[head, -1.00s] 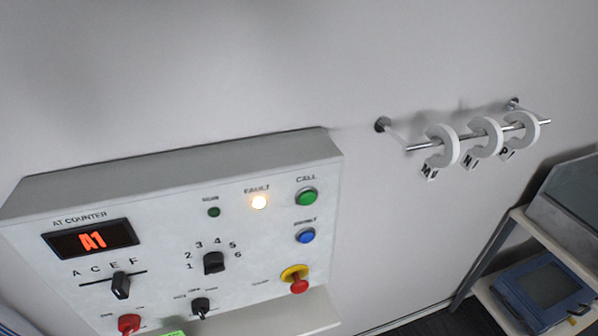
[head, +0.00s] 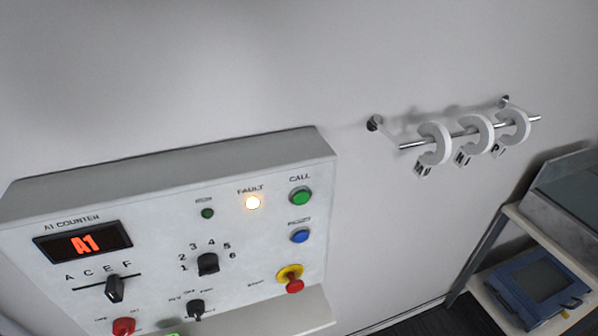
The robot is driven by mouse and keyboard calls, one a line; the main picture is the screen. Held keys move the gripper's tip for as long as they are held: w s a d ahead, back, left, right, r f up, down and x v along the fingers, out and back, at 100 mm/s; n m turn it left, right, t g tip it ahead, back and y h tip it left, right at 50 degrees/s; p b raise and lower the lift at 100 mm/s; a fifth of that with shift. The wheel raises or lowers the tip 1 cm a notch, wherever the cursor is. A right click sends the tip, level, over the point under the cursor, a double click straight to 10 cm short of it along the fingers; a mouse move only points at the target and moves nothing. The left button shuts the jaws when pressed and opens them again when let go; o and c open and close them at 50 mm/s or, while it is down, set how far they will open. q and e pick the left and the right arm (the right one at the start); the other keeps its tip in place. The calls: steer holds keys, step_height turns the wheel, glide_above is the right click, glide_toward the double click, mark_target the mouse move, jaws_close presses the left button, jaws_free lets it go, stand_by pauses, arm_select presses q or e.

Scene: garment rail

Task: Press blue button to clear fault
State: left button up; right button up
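The blue button (head: 300,236) is on the right side of a grey control panel (head: 150,250) on the wall. It sits below the green CALL button (head: 300,196) and above a red knob on a yellow base (head: 290,278). The FAULT lamp (head: 253,202) glows warm white. Neither gripper shows in the head view, and nothing touches the blue button.
The panel also carries a small dark green lamp (head: 207,213), a numbered rotary knob (head: 208,264), a black slider (head: 115,288) and a red knob (head: 123,326). A rail with white hooks (head: 470,134) and a shelf with a blue device (head: 540,286) are at right.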

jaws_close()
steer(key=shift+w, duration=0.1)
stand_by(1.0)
